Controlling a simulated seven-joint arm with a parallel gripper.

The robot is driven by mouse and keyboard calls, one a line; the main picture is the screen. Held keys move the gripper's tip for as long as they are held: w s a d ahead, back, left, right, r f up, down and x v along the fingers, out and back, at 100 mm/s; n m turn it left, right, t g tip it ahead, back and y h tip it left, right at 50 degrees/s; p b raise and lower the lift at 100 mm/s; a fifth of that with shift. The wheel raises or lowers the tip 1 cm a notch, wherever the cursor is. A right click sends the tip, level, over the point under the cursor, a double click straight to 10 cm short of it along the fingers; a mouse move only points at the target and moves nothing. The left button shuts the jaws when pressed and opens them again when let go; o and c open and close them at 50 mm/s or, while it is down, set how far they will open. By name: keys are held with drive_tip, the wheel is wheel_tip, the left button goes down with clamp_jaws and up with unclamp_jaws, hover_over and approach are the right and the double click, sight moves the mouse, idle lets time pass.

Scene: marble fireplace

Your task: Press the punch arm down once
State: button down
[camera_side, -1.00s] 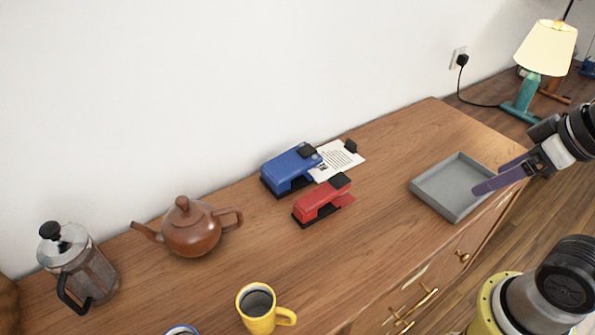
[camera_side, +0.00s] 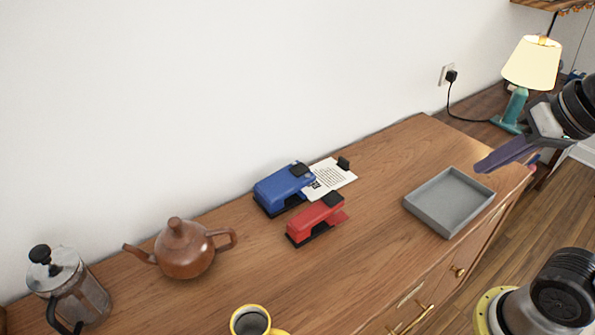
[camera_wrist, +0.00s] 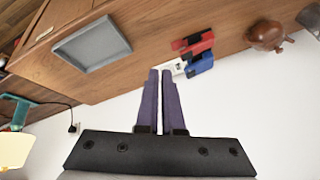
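A blue desk punch or stapler (camera_side: 283,188), with a black pad on top, stands near the wall with a printed sheet (camera_side: 331,178) at its right end. A similar red device (camera_side: 315,221) stands in front of it. Both arms look raised; which is the punch is not certain. In the wrist view the blue device (camera_wrist: 201,65), red device (camera_wrist: 192,42) and sheet (camera_wrist: 177,67) lie beyond my fingertips. My gripper (camera_wrist: 160,72) has two long purple fingers side by side with a narrow gap, holding nothing.
The grey tray (camera_side: 417,209) is empty at the cabinet's right end. A brown teapot (camera_side: 184,251), a French press (camera_side: 70,288) and a yellow mug (camera_side: 250,320) stand to the left. The wall is close behind the devices. The wood between them and the tray is clear.

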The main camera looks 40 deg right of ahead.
drive_tip(key=w+a+r+m, duration=0.1)
drive_tip(key=w+r+m, duration=0.65)
drive_tip(key=w, duration=0.45)
drive_tip(key=m+g+y, duration=0.1)
drive_tip(key=m+g, duration=0.4)
drive_tip(key=g, duration=0.1)
hover_over(301, 168)
drive_tip(key=d, duration=0.1)
wheel_tip(301, 168, down, 21)
drive_tip(key=shift+f, duration=0.15)
drive_tip(key=shift+a+f, duration=0.15)
drive_tip(key=shift+f, duration=1.55)
drive_tip(key=shift+a+f, duration=0.15)
drive_tip(key=shift+f, duration=1.6)
